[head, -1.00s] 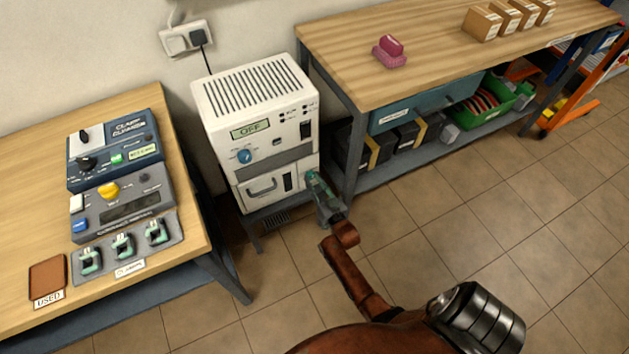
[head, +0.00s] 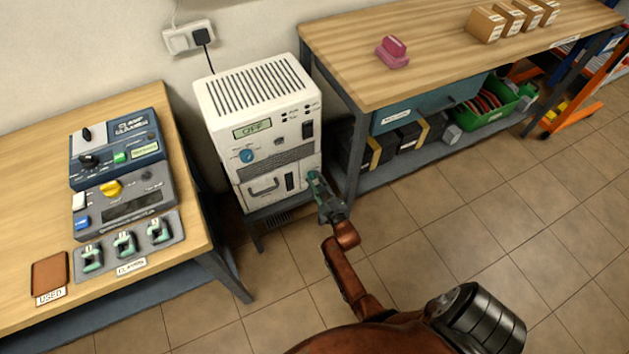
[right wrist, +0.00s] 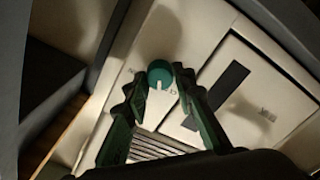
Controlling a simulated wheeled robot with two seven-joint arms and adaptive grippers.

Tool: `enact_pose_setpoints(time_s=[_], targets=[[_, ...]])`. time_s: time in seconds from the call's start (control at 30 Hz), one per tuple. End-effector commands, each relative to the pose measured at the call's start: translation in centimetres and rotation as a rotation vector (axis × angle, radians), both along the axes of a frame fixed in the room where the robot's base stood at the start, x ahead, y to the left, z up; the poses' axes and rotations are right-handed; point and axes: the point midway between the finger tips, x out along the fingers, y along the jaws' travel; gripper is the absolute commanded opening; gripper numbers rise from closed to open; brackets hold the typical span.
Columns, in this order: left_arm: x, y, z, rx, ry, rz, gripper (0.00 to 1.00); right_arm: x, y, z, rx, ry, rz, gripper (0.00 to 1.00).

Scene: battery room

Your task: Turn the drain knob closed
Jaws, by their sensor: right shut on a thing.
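The drain knob (right wrist: 160,74) is a round teal knob with a white pointer mark, low on the cream cabinet's face. In the right wrist view it sits between the fingertips of my right gripper (right wrist: 161,92), which is shut on it. In the head view my right gripper (head: 313,178) reaches the lower right edge of the cream dehumidifier-like machine (head: 256,92) and hides the knob. The machine's display reads OFF, and a blue dial (head: 246,156) is on its front. My left gripper is not in view.
The machine stands on a low dark stand between a left bench (head: 28,174) with control boxes and a right workbench (head: 424,60). The right bench's leg (head: 355,172) is close to my right gripper. Tiled floor (head: 480,215) is open to the right.

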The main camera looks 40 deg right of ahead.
Motion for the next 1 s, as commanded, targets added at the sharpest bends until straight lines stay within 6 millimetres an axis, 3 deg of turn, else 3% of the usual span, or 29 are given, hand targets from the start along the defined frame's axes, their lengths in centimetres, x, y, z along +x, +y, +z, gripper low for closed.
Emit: enact_pose_setpoints(time_s=[0.4,1.0], targets=[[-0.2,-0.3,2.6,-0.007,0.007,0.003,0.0,-0.1,0.1,-0.3,-0.263,0.067,0.001,0.0],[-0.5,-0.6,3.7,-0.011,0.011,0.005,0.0,-0.1,0.0,-0.2,-0.339,0.085,0.001,0.0]])
